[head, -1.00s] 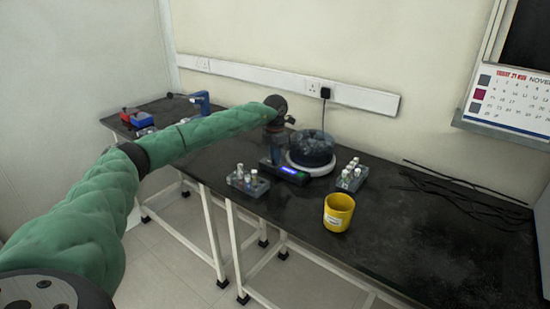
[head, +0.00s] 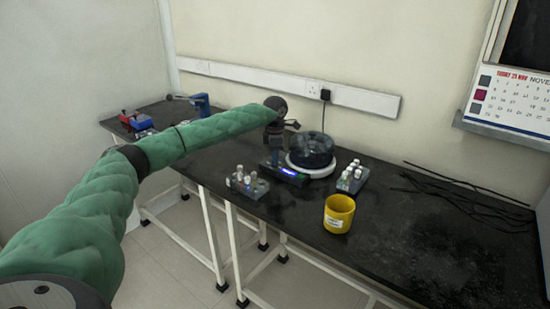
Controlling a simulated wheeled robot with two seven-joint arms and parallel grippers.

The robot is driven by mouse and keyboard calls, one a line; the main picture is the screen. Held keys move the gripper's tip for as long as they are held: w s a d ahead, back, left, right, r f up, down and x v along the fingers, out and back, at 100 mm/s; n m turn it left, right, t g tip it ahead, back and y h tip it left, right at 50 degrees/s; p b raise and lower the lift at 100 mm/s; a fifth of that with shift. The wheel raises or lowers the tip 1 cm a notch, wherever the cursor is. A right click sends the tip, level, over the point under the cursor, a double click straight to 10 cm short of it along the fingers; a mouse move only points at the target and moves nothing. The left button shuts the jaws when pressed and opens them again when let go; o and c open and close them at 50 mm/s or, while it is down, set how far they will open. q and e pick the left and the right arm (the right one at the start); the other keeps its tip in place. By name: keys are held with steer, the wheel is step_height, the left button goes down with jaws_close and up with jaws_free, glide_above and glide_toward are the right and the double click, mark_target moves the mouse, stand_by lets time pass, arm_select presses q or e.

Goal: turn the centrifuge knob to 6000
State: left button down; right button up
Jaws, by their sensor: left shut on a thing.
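The centrifuge (head: 311,151) stands on the dark bench, with a dark see-through lid over a white round base. Its front panel (head: 289,172) has a lit blue display; the number on it is too small to read. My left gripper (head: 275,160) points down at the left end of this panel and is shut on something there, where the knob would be. The knob itself is hidden by the gripper. My right gripper is not in view.
Tube racks stand left (head: 247,184) and right (head: 352,178) of the centrifuge. A yellow cup (head: 339,213) stands near the bench's front edge. Black cables (head: 465,195) lie at the right. A blue device (head: 201,104) is at the back left. The bench's front right is clear.

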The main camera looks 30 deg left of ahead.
arm_select(q)
steer(key=c, duration=1.2)
jaws_free()
steer(key=shift+c, duration=0.2)
step_height(320, 180, up, 7)
steer(key=shift+f+b, duration=0.1)
steer(key=shift+b, duration=0.4)
steer(key=shift+r, duration=0.5)
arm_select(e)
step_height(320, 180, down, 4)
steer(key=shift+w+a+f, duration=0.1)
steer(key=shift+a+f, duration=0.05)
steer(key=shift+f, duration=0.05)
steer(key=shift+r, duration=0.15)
